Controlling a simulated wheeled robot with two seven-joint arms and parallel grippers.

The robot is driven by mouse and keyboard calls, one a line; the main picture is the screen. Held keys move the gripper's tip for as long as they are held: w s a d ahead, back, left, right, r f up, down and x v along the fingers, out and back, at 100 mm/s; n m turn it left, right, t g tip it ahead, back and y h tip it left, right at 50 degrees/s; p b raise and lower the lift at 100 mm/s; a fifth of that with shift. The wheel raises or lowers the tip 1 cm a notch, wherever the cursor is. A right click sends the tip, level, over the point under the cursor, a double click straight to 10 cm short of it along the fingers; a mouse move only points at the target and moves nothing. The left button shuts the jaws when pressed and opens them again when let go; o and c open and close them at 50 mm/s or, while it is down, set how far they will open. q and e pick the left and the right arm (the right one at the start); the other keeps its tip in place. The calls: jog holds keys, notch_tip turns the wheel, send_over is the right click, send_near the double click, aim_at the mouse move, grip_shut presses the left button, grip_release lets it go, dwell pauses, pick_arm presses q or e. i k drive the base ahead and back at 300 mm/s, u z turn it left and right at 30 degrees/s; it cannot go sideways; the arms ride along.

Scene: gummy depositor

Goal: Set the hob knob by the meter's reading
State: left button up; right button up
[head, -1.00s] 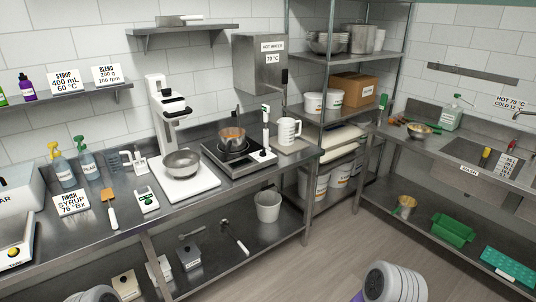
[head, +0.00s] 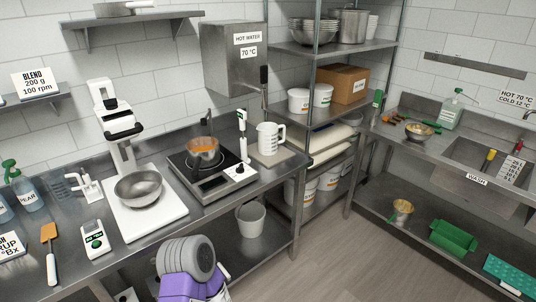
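The hob (head: 182,166) is a black-topped unit on the steel counter. Its knob (head: 239,169) is on the front right corner of its panel; the setting is too small to read. A small pot (head: 203,158) with orange contents stands on the hob. A white and green handheld meter (head: 94,240) lies on the counter at the left; its display is too small to read. Another white and green upright device (head: 243,134) stands behind the knob. A purple and grey part of my arm (head: 188,262) shows at the bottom. Neither gripper's fingers are in view.
A steel bowl (head: 139,187) sits on a white mixer base (head: 150,222) left of the hob. A white measuring jug (head: 270,138) stands right of the hob. An orange spatula (head: 49,245) lies at the left. The floor on the right is clear.

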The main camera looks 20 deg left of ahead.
aim_at(240, 169)
jog(key=u, duration=0.3)
jog(key=i, duration=0.85)
jog(key=u, duration=0.7)
